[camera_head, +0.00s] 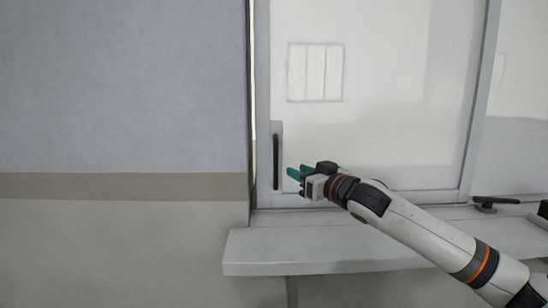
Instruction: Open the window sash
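The window sash (264,110) is a light frame with a large pane, standing upright at the centre and right. A thin bright strip shows along its left edge, beside the wall. A dark vertical handle (276,162) sits on a plate at the sash's lower left. My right gripper (291,173) comes in from the right with teal fingertips, a little right of the handle and pointing at it. The two fingertips show apart with nothing visible between them, and no contact with the handle is clear. My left gripper is out of view.
A light sill (300,252) runs below the window, under my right arm. A dark lever (495,200) sits at the right, near the sill. The wall (125,90) at the left is grey with a beige band and is clear of objects.

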